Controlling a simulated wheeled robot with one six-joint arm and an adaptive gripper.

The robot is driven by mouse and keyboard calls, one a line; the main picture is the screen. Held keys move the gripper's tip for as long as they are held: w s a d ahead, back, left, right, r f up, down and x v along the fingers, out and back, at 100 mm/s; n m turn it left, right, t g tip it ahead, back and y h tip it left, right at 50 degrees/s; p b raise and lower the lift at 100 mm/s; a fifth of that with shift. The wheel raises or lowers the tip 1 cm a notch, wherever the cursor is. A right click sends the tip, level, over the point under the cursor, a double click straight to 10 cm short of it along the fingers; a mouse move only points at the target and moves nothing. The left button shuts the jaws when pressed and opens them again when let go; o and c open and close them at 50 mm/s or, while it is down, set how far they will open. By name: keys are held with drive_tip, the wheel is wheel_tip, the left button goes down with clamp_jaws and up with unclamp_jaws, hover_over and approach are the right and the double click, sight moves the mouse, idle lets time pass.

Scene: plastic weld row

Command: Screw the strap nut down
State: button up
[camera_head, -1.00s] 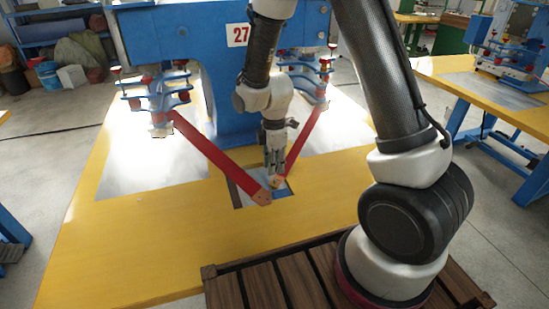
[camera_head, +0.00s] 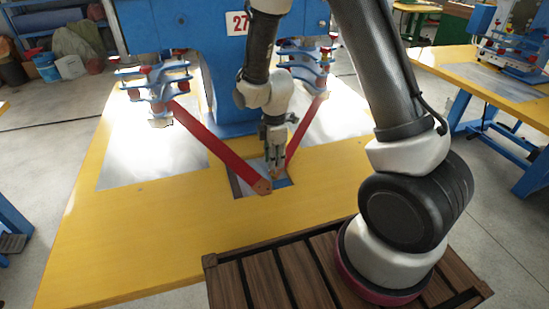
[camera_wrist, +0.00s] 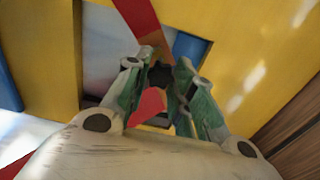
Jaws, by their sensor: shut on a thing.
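My gripper (camera_head: 275,172) points down at the lower ends of the red straps. In the wrist view my gripper (camera_wrist: 167,62) has its green-grey fingers closed around a small dark lobed piece, which looks like the strap nut (camera_wrist: 160,76). One red strap (camera_head: 222,150) slopes down from the left blue bracket to a tan end. The other red strap (camera_head: 304,133) comes down from the right bracket, and its lower end is hidden behind my gripper. Red strap (camera_wrist: 140,20) also shows above and below the nut in the wrist view. Whether the nut touches a strap cannot be told.
The yellow table (camera_head: 120,240) has a recessed opening with a grey and blue bottom below my gripper. The blue machine (camera_head: 160,30) marked 27 stands behind, with bracket arms (camera_head: 155,85) at either side. The front of the table is clear.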

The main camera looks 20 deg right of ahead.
idle(0.4)
drive_tip(key=shift+f, duration=0.65)
drive_tip(key=shift+f, duration=0.85)
idle(1.1)
